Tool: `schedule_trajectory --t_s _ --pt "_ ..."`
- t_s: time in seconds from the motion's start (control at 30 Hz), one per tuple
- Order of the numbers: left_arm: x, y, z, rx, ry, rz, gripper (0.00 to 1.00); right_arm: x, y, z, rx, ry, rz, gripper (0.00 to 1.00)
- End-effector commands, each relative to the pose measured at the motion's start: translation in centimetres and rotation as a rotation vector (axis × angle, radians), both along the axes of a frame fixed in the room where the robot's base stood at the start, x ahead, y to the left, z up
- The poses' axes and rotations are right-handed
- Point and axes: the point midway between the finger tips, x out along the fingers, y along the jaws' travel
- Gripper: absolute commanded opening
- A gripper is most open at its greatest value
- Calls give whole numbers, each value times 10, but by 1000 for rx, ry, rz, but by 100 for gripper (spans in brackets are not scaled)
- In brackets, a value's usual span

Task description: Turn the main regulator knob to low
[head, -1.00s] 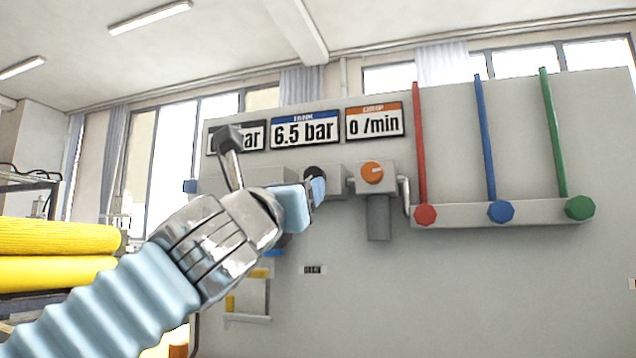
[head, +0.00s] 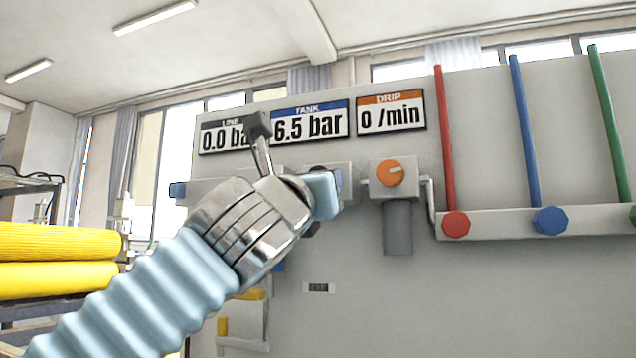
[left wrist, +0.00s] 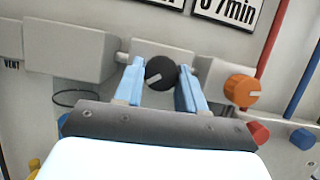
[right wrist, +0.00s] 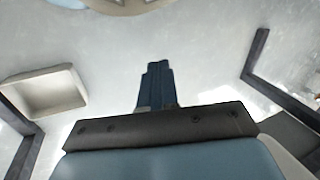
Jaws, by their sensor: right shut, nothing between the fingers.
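The black regulator knob (left wrist: 160,72) is on a grey block of the wall panel. Its white mark points to the lower left in the left wrist view. My left gripper (left wrist: 161,75) is open, one blue finger on each side of the knob, with small gaps seeming to show. In the head view my left gripper (head: 325,192) hides most of the knob. My right gripper (right wrist: 155,68) is shut and empty over the floor, away from the panel, and is outside the head view.
The orange drip knob (head: 390,173) is just right of the left gripper. Further right are red (head: 455,224), blue and green valves with long rods. The tank display (head: 310,122) reads 6.5 bar, line 0.0, drip 0. Yellow rolls (head: 60,240) lie left.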

Motion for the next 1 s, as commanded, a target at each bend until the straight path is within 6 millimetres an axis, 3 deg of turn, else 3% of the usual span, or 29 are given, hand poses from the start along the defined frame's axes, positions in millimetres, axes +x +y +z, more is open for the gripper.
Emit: schedule_trajectory --t_s 0.03,0.2,0.57,1.0 --pt "0 0 0 0 0 0 31 0 0 0 0 0 0 0" --pt "0 0 0 0 0 0 6 0 0 0 0 0 0 0" --pt "0 -1 0 -68 23 0 6 0 0 2 0 0 0 0" --pt "-1 -4 2 -366 121 -1 6 -1 4 14 5 3 7 0"
